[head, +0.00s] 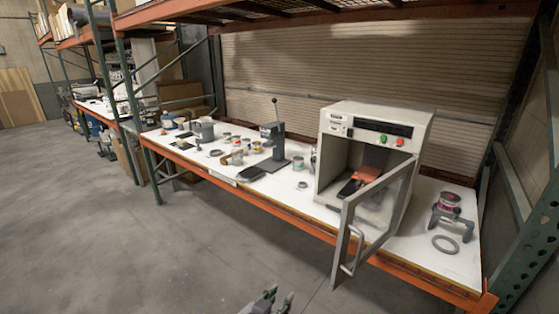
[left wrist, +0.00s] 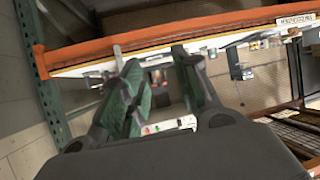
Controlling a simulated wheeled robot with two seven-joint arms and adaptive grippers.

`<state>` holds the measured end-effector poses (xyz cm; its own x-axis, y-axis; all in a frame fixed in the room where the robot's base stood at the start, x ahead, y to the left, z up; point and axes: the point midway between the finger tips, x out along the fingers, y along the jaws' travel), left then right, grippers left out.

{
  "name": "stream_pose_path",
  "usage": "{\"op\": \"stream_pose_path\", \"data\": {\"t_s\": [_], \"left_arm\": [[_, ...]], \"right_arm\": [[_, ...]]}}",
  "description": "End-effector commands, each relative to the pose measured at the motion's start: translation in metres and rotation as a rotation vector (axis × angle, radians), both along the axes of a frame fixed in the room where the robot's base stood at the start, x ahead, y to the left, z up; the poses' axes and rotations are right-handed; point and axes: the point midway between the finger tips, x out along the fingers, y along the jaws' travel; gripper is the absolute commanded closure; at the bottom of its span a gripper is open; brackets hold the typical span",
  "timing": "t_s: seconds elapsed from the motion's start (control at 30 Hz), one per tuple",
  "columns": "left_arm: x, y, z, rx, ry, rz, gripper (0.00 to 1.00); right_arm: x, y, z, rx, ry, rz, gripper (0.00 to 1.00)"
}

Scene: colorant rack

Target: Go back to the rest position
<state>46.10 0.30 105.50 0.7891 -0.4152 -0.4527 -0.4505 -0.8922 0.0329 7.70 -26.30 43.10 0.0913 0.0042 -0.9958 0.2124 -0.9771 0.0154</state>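My left gripper (head: 267,302) shows at the bottom edge of the head view, low over the floor in front of the shelf and apart from everything. In the left wrist view its two fingers (left wrist: 155,60) stand apart with nothing held between them. My right gripper is in neither view.
A white worktop (head: 290,182) in an orange and green rack carries a grey cabinet (head: 372,119) with its door (head: 372,221) swung open over the front edge. A lever press (head: 274,145), cans and a ring (head: 445,243) stand there too. The concrete floor (head: 110,240) is clear.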

Motion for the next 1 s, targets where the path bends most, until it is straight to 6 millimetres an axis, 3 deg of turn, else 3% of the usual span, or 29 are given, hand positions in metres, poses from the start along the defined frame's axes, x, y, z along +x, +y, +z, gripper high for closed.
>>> {"op": "stream_pose_path", "data": {"t_s": [0.37,0.7,1.0], "left_arm": [[-0.028,0.085,-0.048,0.123,0.256,0.118,0.68],[-0.074,0.157,-0.079,0.222,0.494,0.209,0.68],[-0.111,0.198,-0.091,0.276,0.646,0.259,0.68]], "right_arm": [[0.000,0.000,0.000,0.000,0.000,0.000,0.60],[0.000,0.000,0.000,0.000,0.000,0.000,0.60],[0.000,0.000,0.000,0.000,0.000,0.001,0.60]]}}
